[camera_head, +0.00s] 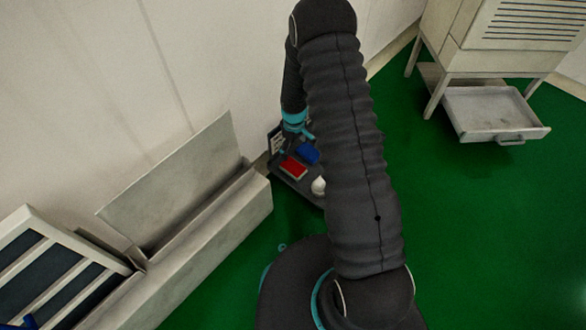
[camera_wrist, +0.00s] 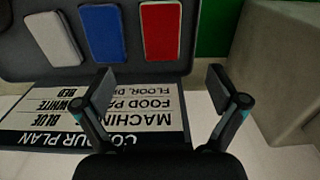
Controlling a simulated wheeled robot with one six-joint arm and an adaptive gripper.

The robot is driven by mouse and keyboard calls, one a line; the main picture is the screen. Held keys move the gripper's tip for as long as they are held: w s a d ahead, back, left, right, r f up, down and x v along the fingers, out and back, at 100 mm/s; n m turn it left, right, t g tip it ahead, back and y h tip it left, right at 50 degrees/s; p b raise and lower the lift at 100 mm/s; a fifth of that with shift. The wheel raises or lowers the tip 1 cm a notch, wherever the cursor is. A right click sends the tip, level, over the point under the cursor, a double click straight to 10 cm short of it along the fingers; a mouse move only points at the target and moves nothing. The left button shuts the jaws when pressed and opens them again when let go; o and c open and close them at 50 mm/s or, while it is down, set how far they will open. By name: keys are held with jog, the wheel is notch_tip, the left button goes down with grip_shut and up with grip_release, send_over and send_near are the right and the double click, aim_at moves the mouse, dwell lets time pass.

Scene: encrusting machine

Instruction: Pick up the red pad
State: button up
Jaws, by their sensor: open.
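The red pad (camera_wrist: 161,31) lies flat on a dark tray (camera_wrist: 60,72) at the top of the wrist view, to the right of a blue pad (camera_wrist: 103,33) and a white pad (camera_wrist: 55,38). In the head view the red pad (camera_head: 293,167) sits on the tray beside the wall, with the blue pad (camera_head: 308,153) next to it. My gripper (camera_wrist: 160,85) is open and empty, its two fingers spread apart. The red pad is beyond the fingertips in the wrist view and not between them. In the head view my gripper (camera_head: 291,150) is small, above the tray.
A colour plan sign (camera_wrist: 100,115) stands along the tray's edge. A pale metal block (camera_wrist: 285,65) is right of it. In the head view, a long pale machine part (camera_head: 215,225) is left of the tray, a drawer (camera_head: 495,112) at upper right. Green floor is clear at right.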

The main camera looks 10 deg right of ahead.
aim_at(293, 166)
notch_tip(293, 166, down, 12)
jog(key=shift+a+r+b, duration=0.15)
jog(key=shift+r+b, duration=0.05)
jog(key=shift+b, duration=0.35)
jog(key=c, duration=1.3)
jog(key=shift+c, duration=0.2)
jog(key=shift+r, duration=0.15)
notch_tip(293, 166, up, 4)
jog(key=shift+w+r+p, duration=0.1)
jog(key=shift+r+p, duration=0.1)
jog(key=shift+p, duration=0.1)
jog(key=s+d+r, duration=0.2)
jog(key=d, duration=0.1)
jog(key=s+d+r, duration=0.2)
jog(key=d, duration=0.1)
jog(key=s+d+r, duration=0.2)
jog(key=d, duration=0.2)
jog(key=shift+r+p, duration=0.2)
jog(key=shift+p, duration=0.2)
